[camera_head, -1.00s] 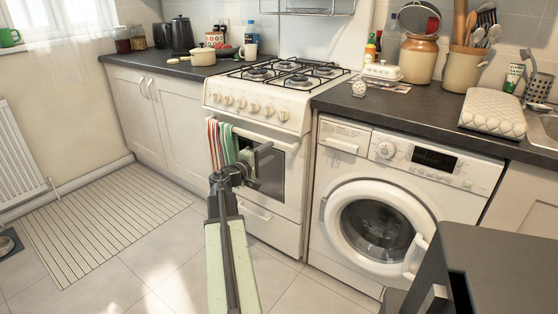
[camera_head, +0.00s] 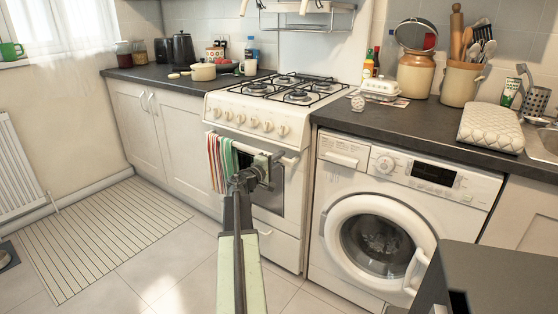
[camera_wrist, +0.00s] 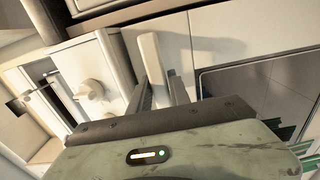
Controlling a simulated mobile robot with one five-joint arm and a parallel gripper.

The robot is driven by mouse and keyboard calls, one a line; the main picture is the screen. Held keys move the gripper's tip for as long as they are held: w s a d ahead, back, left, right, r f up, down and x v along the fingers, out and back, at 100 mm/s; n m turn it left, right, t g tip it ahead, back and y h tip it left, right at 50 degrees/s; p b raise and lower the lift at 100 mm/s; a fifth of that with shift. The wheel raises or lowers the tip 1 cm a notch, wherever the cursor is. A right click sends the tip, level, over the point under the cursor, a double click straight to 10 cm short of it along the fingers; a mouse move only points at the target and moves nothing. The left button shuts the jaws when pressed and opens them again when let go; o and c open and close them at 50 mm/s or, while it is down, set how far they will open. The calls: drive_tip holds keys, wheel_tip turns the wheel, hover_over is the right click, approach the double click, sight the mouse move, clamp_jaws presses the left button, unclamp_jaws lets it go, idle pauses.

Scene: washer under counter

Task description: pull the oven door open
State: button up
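The white cooker's oven door (camera_head: 292,190) is shut, with a dark glass window that also shows in the wrist view (camera_wrist: 255,95). Its pale handle bar (camera_head: 291,160) runs along the door's top edge. My gripper (camera_head: 268,165) is at the handle, right of the striped towel (camera_head: 221,164). In the wrist view, the handle bar (camera_wrist: 152,58) lies between the two fingertips of my gripper (camera_wrist: 160,85). The fingers are apart on either side of it, and I see no clear grip. My wrist and fingers hide part of the handle in the head view.
Control knobs (camera_head: 254,122) sit just above the door, and one is close in the wrist view (camera_wrist: 90,88). A washing machine (camera_head: 400,215) stands to the right. A dark box-like object (camera_head: 500,280) is at the lower right. Floor is clear around the striped mat (camera_head: 105,235).

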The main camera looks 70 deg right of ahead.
clamp_jaws()
idle(0.8)
idle(0.4)
